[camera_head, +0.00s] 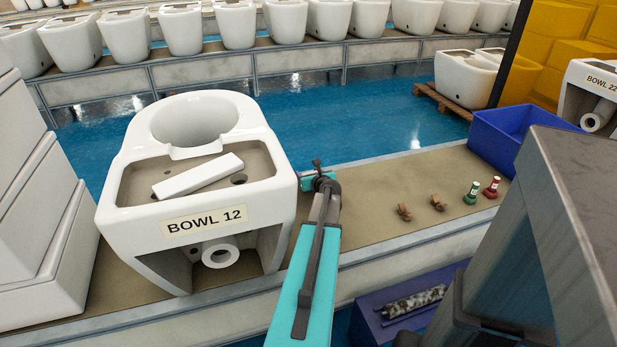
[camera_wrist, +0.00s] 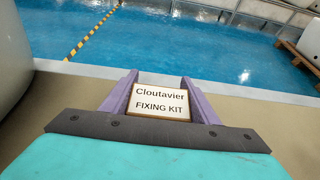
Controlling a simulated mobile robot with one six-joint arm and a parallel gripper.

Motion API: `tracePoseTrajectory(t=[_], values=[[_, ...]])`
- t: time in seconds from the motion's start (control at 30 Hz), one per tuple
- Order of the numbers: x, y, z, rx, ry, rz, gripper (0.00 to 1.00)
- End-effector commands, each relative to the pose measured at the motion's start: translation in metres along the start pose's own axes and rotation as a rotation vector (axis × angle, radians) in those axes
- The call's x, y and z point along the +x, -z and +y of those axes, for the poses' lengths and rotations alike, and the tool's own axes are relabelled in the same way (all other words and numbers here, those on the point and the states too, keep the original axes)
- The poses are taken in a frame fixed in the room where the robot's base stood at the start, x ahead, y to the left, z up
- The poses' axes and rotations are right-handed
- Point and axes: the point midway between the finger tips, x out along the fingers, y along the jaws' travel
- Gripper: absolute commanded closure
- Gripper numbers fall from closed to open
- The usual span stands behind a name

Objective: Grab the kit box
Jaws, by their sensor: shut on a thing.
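The kit box (camera_wrist: 158,103) is a small white box labelled "Cloutavier FIXING KIT" in the wrist view. It sits between the two purple fingers of my gripper (camera_wrist: 158,79), which is shut on it. In the head view my gripper (camera_head: 320,172) is just right of the toilet bowl marked "BOWL 12" (camera_head: 205,217), over the brown conveyor top. I cannot make out the kit box in the head view; the arm hides that spot.
The brown conveyor (camera_head: 375,205) carries the bowl, which has a white slab (camera_head: 198,175) on it. Brown pieces (camera_head: 404,212), a green bottle (camera_head: 472,193) and a red-topped one (camera_head: 491,187) stand to the right, before a blue bin (camera_head: 510,125). Blue floor lies behind.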

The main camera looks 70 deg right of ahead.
Motion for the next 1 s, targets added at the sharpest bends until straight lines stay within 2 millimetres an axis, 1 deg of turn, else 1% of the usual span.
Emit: tracePoseTrajectory(t=[0.03,0.07,0.1,0.13,0.8,1.0], values=[[-0.005,-0.012,0.0,-0.002,0.0,-0.002,0.7],[-0.007,-0.016,0.0,-0.002,0.0,-0.002,0.7],[-0.012,-0.009,0.001,0.0,0.0,0.0,0.7],[-0.016,-0.007,0.001,0.0,0.0,0.0,0.7],[-0.112,0.022,-0.001,0.001,0.001,-0.001,0.7],[-0.137,0.03,-0.001,0.0,0.002,0.0,0.7]])
